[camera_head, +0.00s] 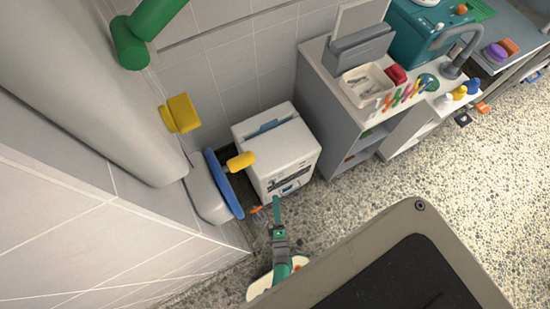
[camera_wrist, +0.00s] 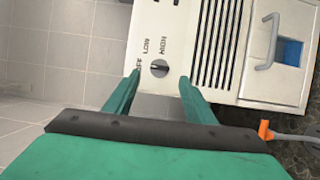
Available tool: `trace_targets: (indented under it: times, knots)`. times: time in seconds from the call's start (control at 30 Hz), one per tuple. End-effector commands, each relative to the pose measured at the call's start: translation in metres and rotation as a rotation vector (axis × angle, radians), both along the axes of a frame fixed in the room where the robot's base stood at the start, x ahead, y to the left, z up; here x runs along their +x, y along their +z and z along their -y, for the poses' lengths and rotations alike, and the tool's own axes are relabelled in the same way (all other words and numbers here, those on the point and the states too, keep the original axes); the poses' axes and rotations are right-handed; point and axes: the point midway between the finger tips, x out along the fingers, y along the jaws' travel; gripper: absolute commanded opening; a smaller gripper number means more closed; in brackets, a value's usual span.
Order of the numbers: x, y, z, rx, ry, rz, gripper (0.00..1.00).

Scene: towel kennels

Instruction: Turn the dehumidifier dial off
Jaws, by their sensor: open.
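The dehumidifier (camera_head: 290,145) is a white box standing against the tiled wall, with a slot on top. In the wrist view its front panel (camera_wrist: 180,20) shows a vented grille and a small round grey dial (camera_wrist: 159,68). The labels OFF, LOW and HIGH are printed beside the dial; I cannot tell surely which one it points at. My green gripper (camera_wrist: 159,78) is open, one fingertip on each side of the dial in the picture. Whether the fingers touch the panel is unclear. In the head view my gripper (camera_head: 276,201) is at the front of the dehumidifier.
A handled compartment with a blue window (camera_wrist: 289,52) is right of the grille. An orange-tipped cable (camera_wrist: 265,130) lies near it. A blue and grey wall reel (camera_head: 210,185) with a yellow handle stands close left. A grey counter (camera_head: 335,90) is right; speckled floor lies open in front.

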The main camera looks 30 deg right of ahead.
Motion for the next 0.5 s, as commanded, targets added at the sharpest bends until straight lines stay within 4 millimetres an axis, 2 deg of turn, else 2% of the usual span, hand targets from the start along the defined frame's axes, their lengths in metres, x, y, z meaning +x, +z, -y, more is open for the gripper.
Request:
trace_targets:
  times: [0.2, 0.5]
  knots:
    - [-0.03, 0.0, -0.015, 0.0, 0.0, 0.0, 0.5]
    - [-0.04, 0.0, -0.019, -0.002, 0.0, 0.001, 0.5]
